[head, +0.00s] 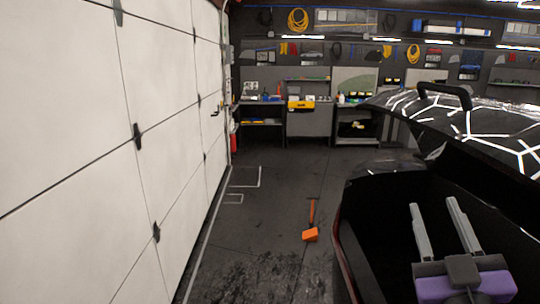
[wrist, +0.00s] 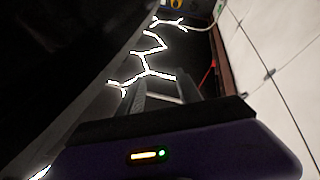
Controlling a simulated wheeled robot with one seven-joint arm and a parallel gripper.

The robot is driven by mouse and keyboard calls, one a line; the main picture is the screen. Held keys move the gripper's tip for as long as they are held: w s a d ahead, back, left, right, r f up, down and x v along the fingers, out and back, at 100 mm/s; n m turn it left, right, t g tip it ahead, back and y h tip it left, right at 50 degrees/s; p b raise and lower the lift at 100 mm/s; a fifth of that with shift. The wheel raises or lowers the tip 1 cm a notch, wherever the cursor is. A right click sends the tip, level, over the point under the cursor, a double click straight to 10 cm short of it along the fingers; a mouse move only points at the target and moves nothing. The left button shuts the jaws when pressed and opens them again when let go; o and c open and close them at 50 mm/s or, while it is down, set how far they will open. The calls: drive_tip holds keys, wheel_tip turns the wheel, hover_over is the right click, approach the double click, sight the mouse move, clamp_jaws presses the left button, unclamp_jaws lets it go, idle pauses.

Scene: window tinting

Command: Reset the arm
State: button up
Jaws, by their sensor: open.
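My gripper (head: 433,204) shows at the lower right of the head view, with its two grey fingers spread apart and nothing between them. Its purple and grey body is below the fingers. The gripper is in front of the dark open rear of a black car (head: 365,205), under a raised glossy panel (head: 500,125). In the wrist view, the purple gripper body (wrist: 220,145) fills the bottom, and the fingers beyond it are dim. Most of my arm is out of view.
A white sectional garage door (head: 90,150) lines the left; it also shows in the wrist view (wrist: 265,60). An orange long-handled tool (head: 310,234) is on the dark floor. Workbenches and a yellow toolbox (head: 301,104) stand at the back. The floor between door and car is largely clear.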

drive_tip(key=s+a+f+m+g+y+b, duration=0.1)
drive_tip(key=s+a+f+g, duration=0.1)
drive_tip(key=s+f, duration=0.8)
drive_tip(key=s+a+f+g+y+b, duration=0.1)
drive_tip(key=s+a+f+g, duration=0.1)
drive_tip(key=s+f, duration=0.8)
drive_tip(key=s+a+f+m+g+y+b, duration=0.1)
drive_tip(key=s+a+f+g, duration=0.1)
drive_tip(key=s+f, duration=0.9)
drive_tip(key=s+g, duration=0.1)
drive_tip(key=s, duration=0.4)
drive_tip(key=shift+s+a+m+g, duration=0.25)
drive_tip(key=shift+s+m+g, duration=0.05)
drive_tip(key=shift+s, duration=0.05)
